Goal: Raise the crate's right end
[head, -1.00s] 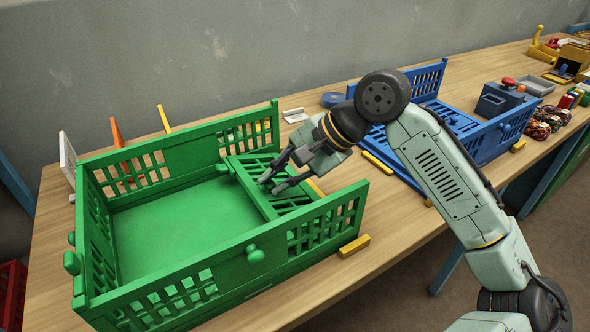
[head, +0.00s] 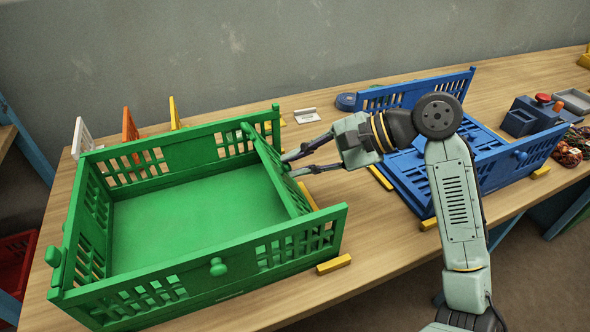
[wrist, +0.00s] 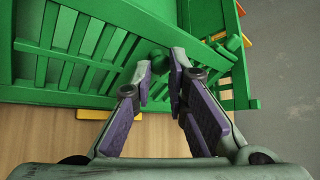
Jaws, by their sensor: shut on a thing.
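The green crate (head: 185,210) stands on the bench with its left end and both long sides upright. Its slatted right end (head: 279,176) is partly raised and leans inward over the crate floor. My gripper (head: 287,165) reaches in from the right, at the outer face of that end. In the wrist view, the fingertips close around a dark green knob (wrist: 158,60) on the slatted end (wrist: 85,35). The fingers partly hide the knob; in the head view it is hidden.
A blue crate (head: 490,180) stands to the right, under and behind my arm. Yellow blocks (head: 333,264) lie by the green crate's near right corner. White, orange (head: 130,125) and yellow upright pieces stand behind it. A grey wall runs along the back.

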